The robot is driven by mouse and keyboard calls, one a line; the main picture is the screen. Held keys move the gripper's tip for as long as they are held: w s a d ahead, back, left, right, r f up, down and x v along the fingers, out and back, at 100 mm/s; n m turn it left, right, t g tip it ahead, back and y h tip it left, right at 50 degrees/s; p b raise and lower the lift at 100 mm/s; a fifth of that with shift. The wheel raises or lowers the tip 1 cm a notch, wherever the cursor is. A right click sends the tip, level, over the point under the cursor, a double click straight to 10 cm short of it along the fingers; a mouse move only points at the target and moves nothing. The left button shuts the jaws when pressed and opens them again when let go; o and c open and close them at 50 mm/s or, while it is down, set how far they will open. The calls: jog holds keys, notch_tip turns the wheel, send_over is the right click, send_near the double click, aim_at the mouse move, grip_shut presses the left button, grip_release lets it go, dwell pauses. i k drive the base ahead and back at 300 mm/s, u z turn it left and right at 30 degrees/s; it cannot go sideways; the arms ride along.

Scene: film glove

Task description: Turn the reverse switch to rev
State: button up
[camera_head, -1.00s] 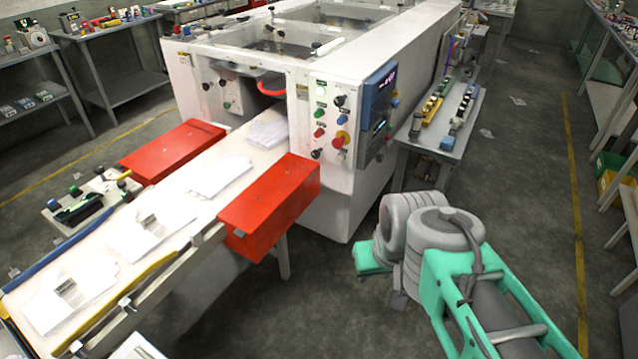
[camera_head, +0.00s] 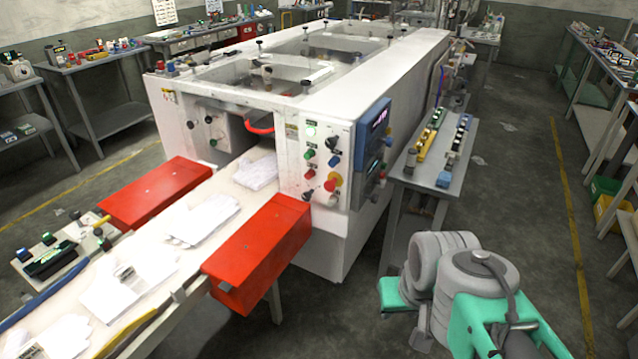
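The control panel (camera_head: 319,163) is on the front of the white wrapping machine (camera_head: 400,75). It carries green, red and blue buttons, a red knob on yellow (camera_head: 332,181) and black knobs, one at the upper right (camera_head: 332,143) and one at the lower left (camera_head: 307,195). More black knobs (camera_head: 208,120) sit on the recessed face left of the opening. The labels are too small to read, so I cannot tell which knob is the reverse switch or how it is set. My arm (camera_head: 470,285) is at the lower right, apart from the panel; my gripper is not visible.
A conveyor (camera_head: 185,240) with white gloves leads into the machine, between two red boxes (camera_head: 262,252) (camera_head: 155,193). A blue-framed display (camera_head: 371,150) adjoins the panel. A narrow grey table (camera_head: 432,170) with parts stands right of the machine. Floor (camera_head: 520,190) is open further right.

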aim_at(306, 197)
jog(key=u, duration=0.25)
jog(key=i, duration=0.8)
jog(key=u, duration=1.1)
jog(key=i, duration=0.5)
jog(key=u, duration=0.5)
